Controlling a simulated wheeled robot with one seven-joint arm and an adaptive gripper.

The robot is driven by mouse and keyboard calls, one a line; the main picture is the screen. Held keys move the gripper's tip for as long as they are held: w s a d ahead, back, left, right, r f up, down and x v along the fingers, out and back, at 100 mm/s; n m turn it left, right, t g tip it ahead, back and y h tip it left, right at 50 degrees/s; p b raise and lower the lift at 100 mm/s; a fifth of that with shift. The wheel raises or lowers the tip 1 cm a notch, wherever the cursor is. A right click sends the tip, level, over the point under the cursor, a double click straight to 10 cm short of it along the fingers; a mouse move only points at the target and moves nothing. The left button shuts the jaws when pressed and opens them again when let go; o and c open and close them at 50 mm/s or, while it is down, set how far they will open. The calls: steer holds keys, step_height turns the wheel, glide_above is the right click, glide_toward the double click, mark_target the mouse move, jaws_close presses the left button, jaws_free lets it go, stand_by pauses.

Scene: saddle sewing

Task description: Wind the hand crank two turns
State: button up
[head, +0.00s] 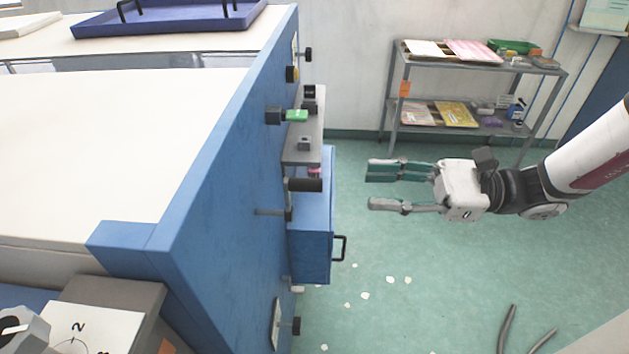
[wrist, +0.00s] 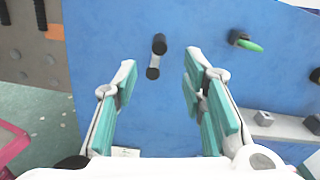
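The hand crank (head: 305,185) sticks out from the blue side panel of the machine, with a black cylindrical grip on a short grey arm. In the wrist view the crank (wrist: 159,44) shows between my two fingers, farther off against the blue panel. Its grip is above its lower pivot there. My gripper (head: 370,187) is open and empty, its fingers pointing toward the panel. In the head view a clear gap lies between the fingertips and the crank grip. Nothing touches the crank.
A green-handled lever (head: 297,116) juts from the panel above the crank. A small grey shelf (head: 303,155) and a blue box with a black handle (head: 340,247) stand out near the crank. A grey rack (head: 397,85) is behind. The floor has pale scraps (head: 365,295).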

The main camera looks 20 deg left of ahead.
mark_target(314, 180)
steer(key=p+x, duration=0.1)
steer(key=x, duration=0.9)
steer(key=shift+s+a, duration=0.1)
steer(key=shift+a, duration=0.2)
steer(key=shift+c, duration=0.3)
jaws_close()
